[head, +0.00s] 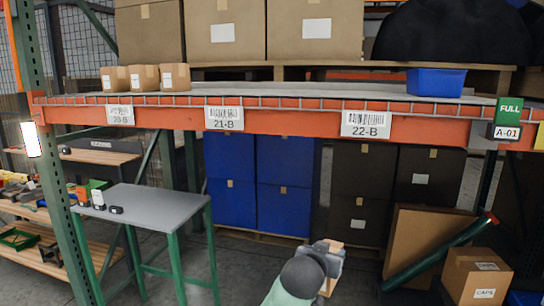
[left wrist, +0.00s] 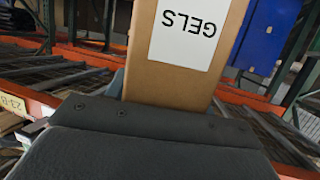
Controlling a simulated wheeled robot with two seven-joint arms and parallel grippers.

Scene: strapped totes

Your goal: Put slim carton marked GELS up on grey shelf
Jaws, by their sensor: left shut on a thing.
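My left gripper (head: 328,256) is low at the bottom centre of the head view, in front of the rack and below the orange beam. It is shut on the slim brown carton (head: 328,287), mostly hidden behind the gripper there. In the left wrist view the carton (left wrist: 218,60) stands out from the gripper, with its white GELS label upside down. The grey shelf deck (head: 300,92) lies behind the orange beam, above the gripper. My right gripper is not in view.
Three small cartons (head: 145,78) stand at the shelf's left, and a blue bin (head: 436,82) at its right. The deck between them is clear. A grey-topped table (head: 150,205) stands at left. A CAPS carton (head: 477,277) and a leaning green tube (head: 440,258) are at right.

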